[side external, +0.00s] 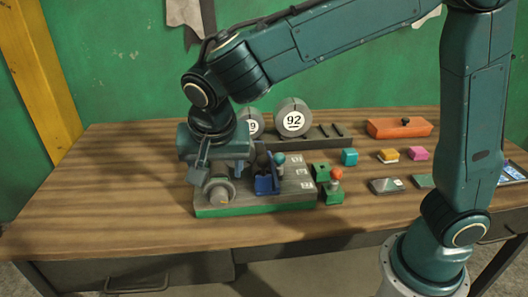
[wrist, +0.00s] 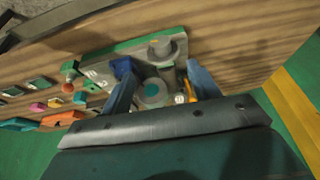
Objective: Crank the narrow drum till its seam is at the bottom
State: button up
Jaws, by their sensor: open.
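A grey board with a green front edge (side external: 255,208) lies on the bench. A grey drum (side external: 217,190) stands at its left front; it also shows in the wrist view (wrist: 166,48). I cannot tell whether it is the narrow drum, and no seam is clear. A blue bracket (side external: 266,184) and a teal ball knob (side external: 279,158) are to its right. My gripper (side external: 222,172) is low over the board's left end, behind the drum. In the wrist view its two blue fingers (wrist: 161,74) are apart, with a round grey part (wrist: 153,98) seen between them.
Number discs, one marked 92 (side external: 293,120), stand on a dark rail behind the board. A green block with an orange ball (side external: 336,175) is right of the board. Small coloured blocks and an orange box (side external: 400,127) are farther right. The bench's left side is clear.

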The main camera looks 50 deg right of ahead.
jog(key=s+d+r+n+y, duration=0.1)
jog(key=s+d+r+n, duration=0.1)
jog(key=s+d, duration=0.3)
jog(key=s+d+r+n, duration=0.2)
jog(key=s+d, duration=0.3)
jog(key=s+d+r+n+t+y, duration=0.1)
jog(key=s+d+r+n, duration=0.1)
jog(key=s+d, duration=0.3)
jog(key=shift+d+r+n+y, duration=0.3)
jog(key=shift+d+n, duration=0.1)
jog(key=shift+d, duration=0.1)
dwell(0.4)
dwell(0.3)
jog(key=shift+s+d+f+n+t, duration=0.2)
jog(key=shift+s+n, duration=0.2)
jog(key=shift+s, duration=0.5)
jog(key=shift+s+d+f+n+t, duration=0.15)
jog(key=shift+s+d+f+n, duration=0.2)
jog(key=shift+s, duration=0.6)
jog(key=shift+s+d+f+n+t, duration=0.15)
jog(key=shift+s+n, duration=0.3)
jog(key=shift+s, duration=0.45)
jog(key=shift+w+a, duration=0.15)
